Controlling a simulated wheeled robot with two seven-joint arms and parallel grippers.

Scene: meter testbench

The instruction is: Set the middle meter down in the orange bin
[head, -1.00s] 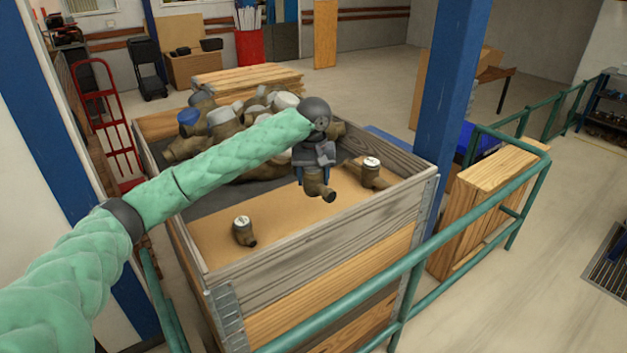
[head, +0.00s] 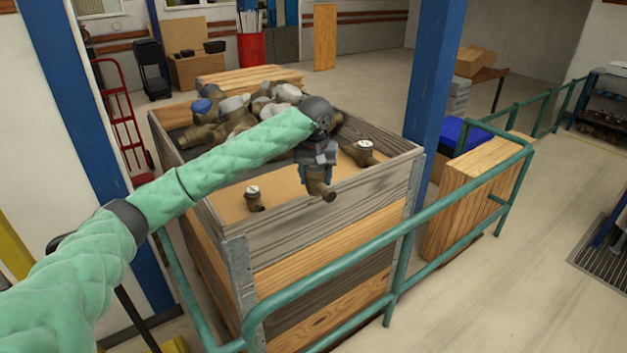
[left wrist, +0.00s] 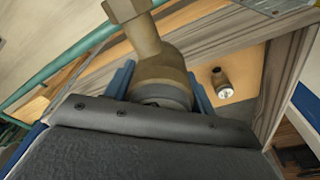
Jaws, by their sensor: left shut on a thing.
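My left gripper (head: 317,168) is shut on a brass-brown meter (head: 320,186), with its pipe end pointing down. It holds the meter in front of or above the wooden crate's near wall. In the left wrist view the blue fingers of my left gripper (left wrist: 160,88) clasp the meter (left wrist: 158,68) on both sides. An orange bin is not in view. My right gripper is not in view.
The wooden crate (head: 310,222) holds a heap of meters (head: 240,110) at its far side. Green railings (head: 400,235) run along its near side. A blue post (head: 432,80) stands right of it, beside a wooden stack (head: 480,190).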

